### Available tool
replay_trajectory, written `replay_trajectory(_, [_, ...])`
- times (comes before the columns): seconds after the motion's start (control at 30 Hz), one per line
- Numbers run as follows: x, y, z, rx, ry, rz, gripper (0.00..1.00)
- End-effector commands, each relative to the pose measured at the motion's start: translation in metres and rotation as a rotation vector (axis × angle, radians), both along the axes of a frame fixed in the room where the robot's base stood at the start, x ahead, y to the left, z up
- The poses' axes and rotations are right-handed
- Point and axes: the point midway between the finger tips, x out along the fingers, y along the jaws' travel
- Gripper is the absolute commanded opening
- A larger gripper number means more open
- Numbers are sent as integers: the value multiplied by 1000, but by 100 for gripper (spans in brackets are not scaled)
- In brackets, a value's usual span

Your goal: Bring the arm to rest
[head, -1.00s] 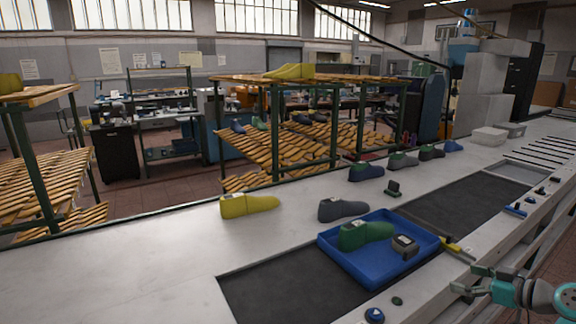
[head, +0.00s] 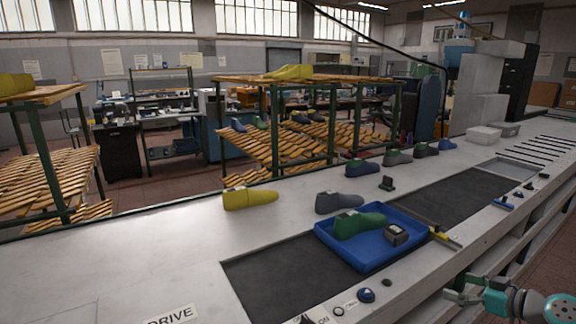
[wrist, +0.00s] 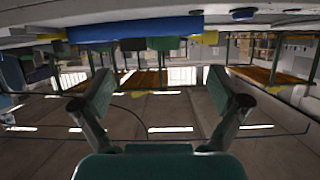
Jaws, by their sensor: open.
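My gripper (head: 462,295) is at the lower right of the head view, beside the near edge of the long bench and apart from everything on it. In the wrist view my gripper (wrist: 160,98) has its two fingers spread wide with nothing between them. That view appears upside down, with the bench edge along the top. The blue tray (head: 372,261) lies on the bench with a green shoe last (head: 358,224) and a small dark block (head: 396,234) in it.
A yellow last (head: 250,199) and a grey last (head: 338,203) stand on the bench (head: 120,255) behind the tray. Several more lasts stand farther right. A yellow-handled tool (head: 444,238) lies beside the tray. Slatted racks (head: 300,145) stand behind the bench.

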Motion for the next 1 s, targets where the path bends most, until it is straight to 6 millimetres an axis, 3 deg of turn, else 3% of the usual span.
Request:
replay_trajectory(0.37, [-7, 29, -48, 40, 29, -72, 98])
replay_trajectory(0.53, [-18, 53, -86, 68, 53, -133, 98])
replay_trajectory(0.77, [-47, 94, -146, 101, 88, -239, 98])
replay_trajectory(1.0, [-91, 134, -196, 118, 113, -339, 98])
